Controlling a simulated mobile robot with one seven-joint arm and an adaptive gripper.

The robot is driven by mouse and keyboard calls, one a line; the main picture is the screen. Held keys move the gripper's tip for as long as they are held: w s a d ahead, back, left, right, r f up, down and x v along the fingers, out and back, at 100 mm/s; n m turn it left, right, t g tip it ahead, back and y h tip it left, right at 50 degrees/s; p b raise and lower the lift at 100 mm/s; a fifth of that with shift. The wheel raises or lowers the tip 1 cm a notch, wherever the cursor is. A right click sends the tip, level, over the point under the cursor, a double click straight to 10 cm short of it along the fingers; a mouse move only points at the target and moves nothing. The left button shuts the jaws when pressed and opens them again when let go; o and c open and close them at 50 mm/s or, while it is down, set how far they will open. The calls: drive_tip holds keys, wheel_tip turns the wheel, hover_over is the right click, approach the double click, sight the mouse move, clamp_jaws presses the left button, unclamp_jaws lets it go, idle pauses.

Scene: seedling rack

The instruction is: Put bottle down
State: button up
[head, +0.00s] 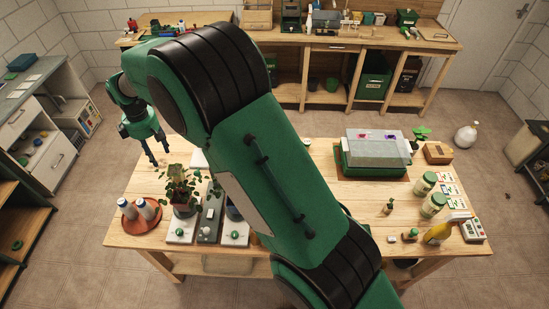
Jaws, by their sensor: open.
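My gripper (160,156) is open and empty, with its fingers pointing down above the far left part of the wooden table (300,160). My arm crosses the middle of the view and hides part of the table.
A leafy potted plant (181,188) stands right of the tray, behind white units with green knobs (181,232). A green tray with a clear cover (375,148) stands at the back right. Jars (425,183) line the right side. The table's left back area looks mostly clear.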

drive_tip(key=s+d+r+m+t, duration=0.1)
drive_tip(key=d+r+m, duration=0.2)
drive_tip(key=d+r, duration=0.75)
drive_tip(key=d+r+m, duration=0.3)
drive_tip(key=d+r, duration=0.4)
drive_tip(key=d, duration=0.7)
drive_tip(key=s+d+r+m+t, duration=0.1)
drive_tip(key=d+r+m, duration=0.2)
drive_tip(key=d+r, duration=0.75)
drive_tip(key=s+d+r+m+t, duration=0.1)
drive_tip(key=s+d+m, duration=0.2)
drive_tip(key=s+d, duration=0.5)
drive_tip(key=s+d+r+m+t, duration=0.15)
drive_tip(key=s+d, duration=0.25)
drive_tip(key=d, duration=0.7)
drive_tip(key=s+d+f+m, duration=0.2)
drive_tip(key=s+d+m, duration=0.1)
drive_tip(key=s+d, duration=0.2)
drive_tip(key=s+d+f+m, duration=0.2)
drive_tip(key=s+d, duration=0.4)
drive_tip(key=s, duration=0.4)
drive_tip(key=shift+s+m+h, duration=0.3)
drive_tip(key=shift+m, duration=0.35)
drive_tip(key=shift+f+t, duration=0.15)
drive_tip(key=shift+t, duration=0.1)
wheel_tip(320, 180, down, 10)
drive_tip(key=b, duration=1)
drive_tip(key=shift+f+b, duration=0.15)
drive_tip(key=shift+b, duration=0.15)
